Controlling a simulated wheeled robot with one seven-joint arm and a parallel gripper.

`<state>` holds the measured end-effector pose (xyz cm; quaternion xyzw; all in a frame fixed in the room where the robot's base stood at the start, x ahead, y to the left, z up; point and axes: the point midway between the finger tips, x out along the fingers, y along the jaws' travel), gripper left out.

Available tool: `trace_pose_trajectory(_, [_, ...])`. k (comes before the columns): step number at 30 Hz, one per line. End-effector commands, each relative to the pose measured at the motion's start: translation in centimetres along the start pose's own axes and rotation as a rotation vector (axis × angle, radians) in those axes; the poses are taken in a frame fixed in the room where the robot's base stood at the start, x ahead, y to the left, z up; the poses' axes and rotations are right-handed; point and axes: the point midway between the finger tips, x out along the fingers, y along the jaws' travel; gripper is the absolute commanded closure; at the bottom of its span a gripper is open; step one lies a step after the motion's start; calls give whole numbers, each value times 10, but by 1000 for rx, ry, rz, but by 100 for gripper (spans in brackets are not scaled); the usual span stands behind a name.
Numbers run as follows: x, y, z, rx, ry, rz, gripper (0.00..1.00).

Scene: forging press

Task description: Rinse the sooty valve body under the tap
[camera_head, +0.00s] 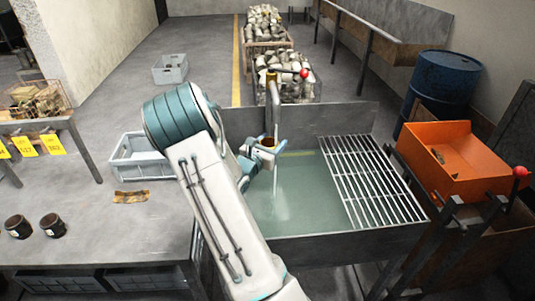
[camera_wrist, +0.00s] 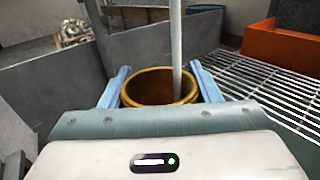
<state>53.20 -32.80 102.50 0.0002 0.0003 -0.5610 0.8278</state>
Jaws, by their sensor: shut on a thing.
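My gripper (camera_wrist: 160,88) is shut on the valve body (camera_wrist: 135,98), a brass-coloured, round, open-topped piece; its two blue fingers grip it from both sides. In the head view my gripper (camera_head: 262,152) is over the left part of the sink basin (camera_head: 300,205), below the tap (camera_head: 272,100) with the red knob. Water runs from the tap in a thin stream; in the wrist view the stream passes in front of or into the valve body's opening. The inside of the valve body looks dark near its bottom. Its lower part is hidden.
A metal drain rack (camera_head: 370,180) covers the sink's right side. An orange bin (camera_head: 465,165) and a blue drum (camera_head: 445,80) stand at right. On the bench at left are a grey crate (camera_head: 140,160), a brown piece (camera_head: 131,197) and two dark round parts (camera_head: 52,225).

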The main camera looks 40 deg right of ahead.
Motion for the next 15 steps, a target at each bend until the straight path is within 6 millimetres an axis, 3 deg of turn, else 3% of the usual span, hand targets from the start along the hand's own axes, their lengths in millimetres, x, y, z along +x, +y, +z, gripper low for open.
trace_pose_trajectory(10, [1, -5, 1, 1, -2, 1, 79])
trace_pose_trajectory(15, [-8, -7, 1, 1, -2, 1, 79])
